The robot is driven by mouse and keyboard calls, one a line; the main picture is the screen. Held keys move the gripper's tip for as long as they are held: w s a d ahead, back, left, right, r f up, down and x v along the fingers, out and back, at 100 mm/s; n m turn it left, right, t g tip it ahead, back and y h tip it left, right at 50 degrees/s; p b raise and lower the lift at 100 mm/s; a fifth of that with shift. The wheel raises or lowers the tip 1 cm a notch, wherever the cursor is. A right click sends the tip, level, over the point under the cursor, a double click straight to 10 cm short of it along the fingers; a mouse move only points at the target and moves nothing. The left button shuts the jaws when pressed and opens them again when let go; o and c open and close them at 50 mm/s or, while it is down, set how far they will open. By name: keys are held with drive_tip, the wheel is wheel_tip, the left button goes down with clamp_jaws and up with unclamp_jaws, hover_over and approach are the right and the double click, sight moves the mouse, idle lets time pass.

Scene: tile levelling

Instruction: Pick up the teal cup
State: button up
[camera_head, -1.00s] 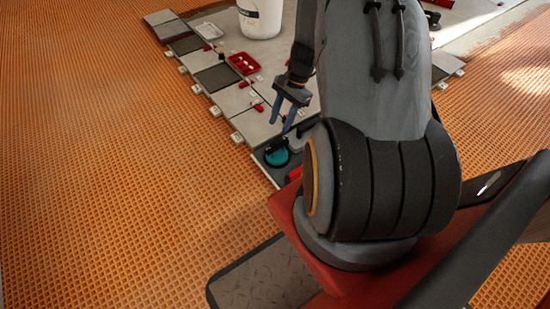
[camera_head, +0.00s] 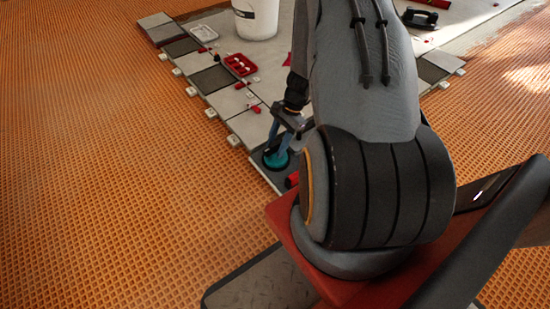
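The teal cup (camera_head: 276,161) is small and round and sits on a dark tile (camera_head: 262,174) near the front corner of the tiled area. My gripper (camera_head: 276,150) points down at the cup, with its blue-grey fingers right at or over it. The fingers hide part of the cup. The fingers look spread apart, but I cannot tell whether they touch the cup.
A white bucket (camera_head: 256,18), a red tray (camera_head: 240,65) and a pale tray (camera_head: 204,33) stand farther back on the tiles. Small red pieces lie along the tile edge. Orange matting (camera_head: 100,150) on the left is clear.

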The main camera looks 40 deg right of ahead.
drive_tip(key=shift+a+f, duration=0.1)
drive_tip(key=shift+f, duration=0.05)
clamp_jaws()
